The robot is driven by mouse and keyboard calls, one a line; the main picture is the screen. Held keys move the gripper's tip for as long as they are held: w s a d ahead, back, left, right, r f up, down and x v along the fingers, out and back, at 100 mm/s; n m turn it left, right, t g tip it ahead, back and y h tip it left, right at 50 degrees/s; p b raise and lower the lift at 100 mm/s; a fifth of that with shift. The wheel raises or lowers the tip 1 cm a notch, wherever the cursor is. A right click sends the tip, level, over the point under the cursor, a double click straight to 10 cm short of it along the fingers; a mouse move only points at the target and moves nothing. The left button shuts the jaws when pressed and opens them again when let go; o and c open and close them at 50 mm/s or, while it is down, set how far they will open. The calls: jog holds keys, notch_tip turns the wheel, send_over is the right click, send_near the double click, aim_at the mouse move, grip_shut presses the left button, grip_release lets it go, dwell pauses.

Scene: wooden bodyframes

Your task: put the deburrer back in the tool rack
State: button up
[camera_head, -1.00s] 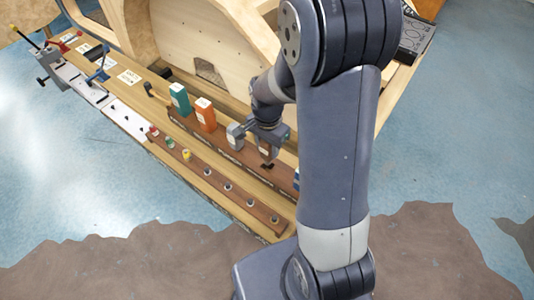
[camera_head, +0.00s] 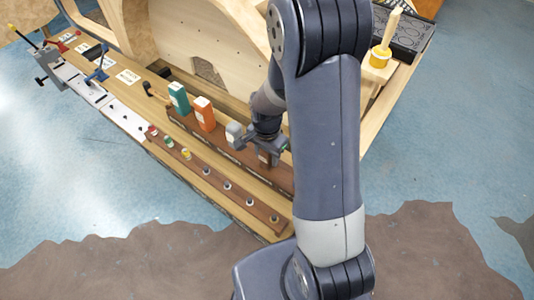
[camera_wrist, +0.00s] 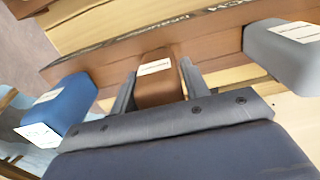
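The deburrer is a brown block-shaped handle with a white label (camera_wrist: 158,85), seen in the wrist view between the two fingers of my gripper (camera_wrist: 158,88). The fingers lie along both its sides, shut on it. In the head view my gripper (camera_head: 265,150) is over the right part of the brown tool rack (camera_head: 215,144), with the deburrer (camera_head: 265,157) just below it. Its lower end does not show, and how deep it sits in the rack cannot be told. The rack's engraved edge (camera_wrist: 110,52) runs behind the deburrer in the wrist view.
A grey tool (camera_head: 234,134) stands close on the left, then orange (camera_head: 204,114) and teal (camera_head: 179,97) ones. A blue tool (camera_wrist: 60,105) is on the deburrer's other side. A lower strip (camera_head: 215,180) holds several small parts.

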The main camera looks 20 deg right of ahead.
jog(key=o, duration=0.3)
jog(key=shift+r+p, duration=0.5)
jog(key=shift+r, duration=0.05)
notch_tip(320, 180, up, 12)
jog(key=shift+f, duration=0.15)
dwell(0.4)
notch_tip(320, 180, down, 13)
jog(key=shift+b, duration=0.55)
jog(key=shift+r+p, duration=0.4)
jog(key=shift+r, duration=0.05)
